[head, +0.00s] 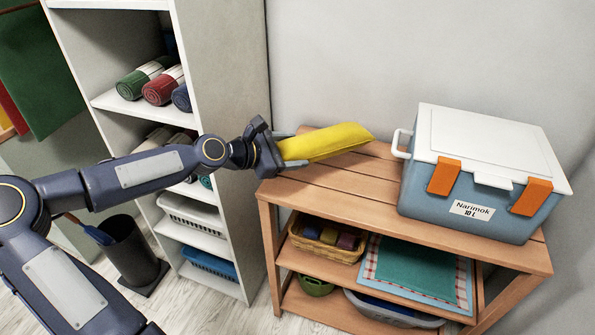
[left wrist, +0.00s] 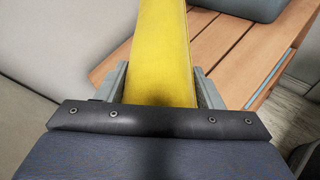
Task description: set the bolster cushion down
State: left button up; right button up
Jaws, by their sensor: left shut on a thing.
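The yellow bolster cushion (head: 328,142) is long and lies at a slant over the left part of the wooden bench top (head: 345,185). My left gripper (head: 285,150) is shut on its near left end, with one finger on each side. In the left wrist view the cushion (left wrist: 160,50) runs away from between the two fingers (left wrist: 160,90). I cannot tell whether its underside touches the slats. My right gripper is not in view.
A blue and white cooler box (head: 470,200) labelled Narimok stands on the right of the bench top. A white shelf unit (head: 222,90) with rolled towels (head: 145,78) stands left of the bench. Slats between cushion and cooler are bare. A basket (head: 328,238) sits below.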

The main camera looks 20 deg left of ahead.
pick_arm(q)
jog(key=w+f, duration=0.1)
jog(key=f, duration=0.1)
jog(key=w+f, duration=0.2)
jog(key=f, duration=0.2)
jog(key=f+b, duration=0.1)
jog(key=shift+w+f, duration=0.4)
jog(key=o, duration=0.7)
jog(key=shift+a, duration=0.1)
